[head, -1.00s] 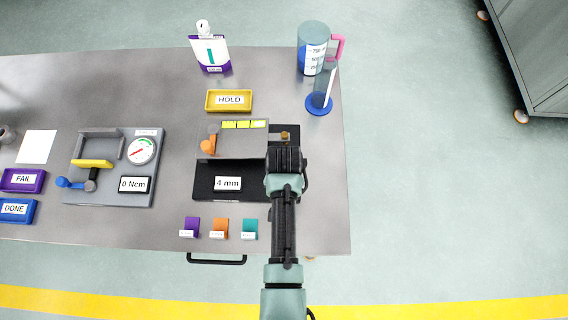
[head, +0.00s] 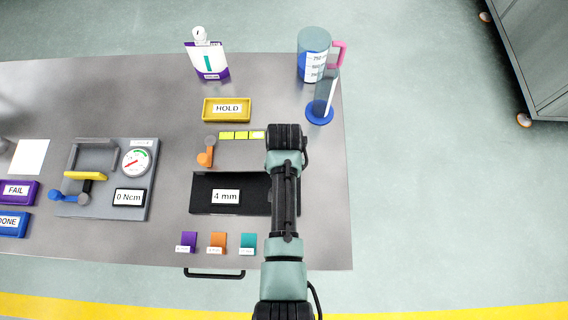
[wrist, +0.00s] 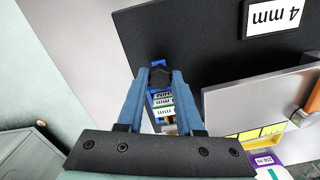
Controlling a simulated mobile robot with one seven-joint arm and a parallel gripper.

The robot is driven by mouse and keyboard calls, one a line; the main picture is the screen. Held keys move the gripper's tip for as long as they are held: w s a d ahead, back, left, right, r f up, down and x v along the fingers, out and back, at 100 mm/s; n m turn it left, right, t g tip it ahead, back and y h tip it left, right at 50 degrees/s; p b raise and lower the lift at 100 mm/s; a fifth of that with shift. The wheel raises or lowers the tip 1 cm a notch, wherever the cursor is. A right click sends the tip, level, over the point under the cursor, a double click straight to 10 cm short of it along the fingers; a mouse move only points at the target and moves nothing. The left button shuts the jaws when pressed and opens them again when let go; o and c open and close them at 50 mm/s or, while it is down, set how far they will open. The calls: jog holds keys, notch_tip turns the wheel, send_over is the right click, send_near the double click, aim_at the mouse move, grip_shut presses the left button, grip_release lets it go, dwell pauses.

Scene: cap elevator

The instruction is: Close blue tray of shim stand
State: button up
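The shim stand has a black base (head: 203,205) with a "4 mm" label and a grey upper plate (head: 235,168) with an orange lever (head: 206,156). In the wrist view its black base (wrist: 210,50) is ahead of the fingers. A small blue piece (wrist: 158,63) shows just beyond the fingertips, probably part of the blue tray. Blue and green labels marked "mm" (wrist: 161,98) are stacked between the fingers. My gripper (wrist: 160,74) is open, its two blue fingers apart around a dark part; I cannot tell if they touch it. In the head view my arm hides the stand's right end.
A yellow HOLD tray (head: 207,120) lies behind the stand. A measuring jug (head: 313,45) and a blue-footed cylinder (head: 320,112) stand at the back right. Purple, orange and teal tags (head: 218,240) lie in front. A gauge fixture (head: 140,205) is left. The table's right edge is close.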

jog(key=o, duration=0.5)
jog(key=shift+s+r, duration=0.1)
jog(key=shift+s, duration=0.2)
jog(key=shift+c, duration=0.2)
jog(key=shift+w, duration=0.15)
notch_tip(320, 180, up, 13)
jog(key=shift+w, duration=0.1)
